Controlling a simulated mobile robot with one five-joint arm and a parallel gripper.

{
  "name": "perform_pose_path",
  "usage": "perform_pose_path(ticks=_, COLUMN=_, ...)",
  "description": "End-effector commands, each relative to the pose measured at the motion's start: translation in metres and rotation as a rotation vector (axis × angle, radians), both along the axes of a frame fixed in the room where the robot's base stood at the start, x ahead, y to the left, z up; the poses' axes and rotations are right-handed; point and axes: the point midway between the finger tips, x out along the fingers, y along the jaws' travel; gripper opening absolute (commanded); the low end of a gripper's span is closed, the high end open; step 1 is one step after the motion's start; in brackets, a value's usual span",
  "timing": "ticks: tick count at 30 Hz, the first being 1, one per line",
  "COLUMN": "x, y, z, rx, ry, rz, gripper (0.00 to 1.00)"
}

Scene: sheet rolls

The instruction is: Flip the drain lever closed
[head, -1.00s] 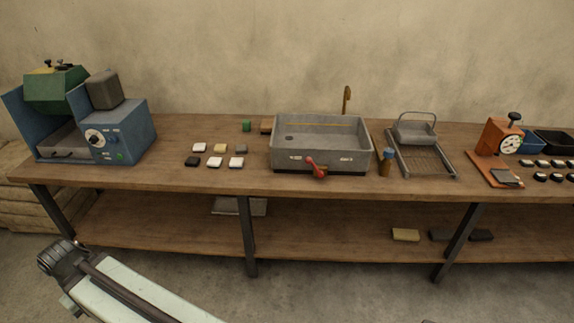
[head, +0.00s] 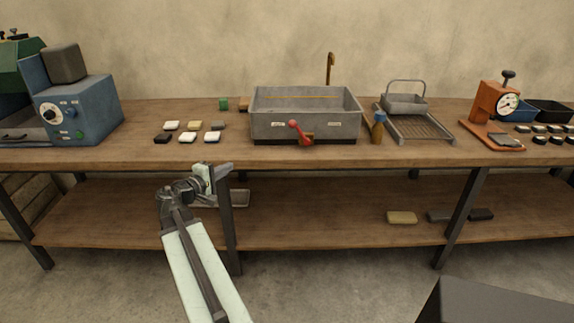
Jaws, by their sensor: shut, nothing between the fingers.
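The drain lever (head: 299,132) is a red lever with a round knob on the front wall of the grey sink basin (head: 345,122). Its knob is at the upper left and its arm slants down to the right, in front of a small brass-coloured fitting. Labels sit on the wall on both sides of it; their text is too small to read. My gripper (head: 226,170) is shut and empty. It appears in front of the bench's front edge, below and left of the lever, apart from it, pointing right.
The wooden bench (head: 230,155) has a clear strip before the sink. Several small blocks (head: 187,137) lie left of it. A blue machine (head: 85,110) stands at far left.

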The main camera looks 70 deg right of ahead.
Motion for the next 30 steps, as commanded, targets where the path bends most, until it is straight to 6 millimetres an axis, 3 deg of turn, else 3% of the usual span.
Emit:
perform_pose_path(ticks=1, x=-0.026, y=-0.030, z=-0.021, rx=-0.085, ry=0.078, rz=-0.023, gripper=0.00)
perform_pose_path(ticks=3, x=-0.053, y=-0.057, z=-0.011, rx=-0.187, ry=0.192, rz=-0.037, gripper=0.00)
perform_pose_path(ticks=7, x=-0.081, y=-0.084, z=0.003, rx=-0.292, ry=0.342, rz=-0.053, gripper=0.00)
perform_pose_path(ticks=22, x=-0.090, y=-0.097, z=0.017, rx=-0.325, ry=0.394, rz=-0.057, gripper=0.00)
perform_pose_path(ticks=30, x=-0.099, y=-0.148, z=0.032, rx=-0.324, ry=0.394, rz=-0.059, gripper=0.00)
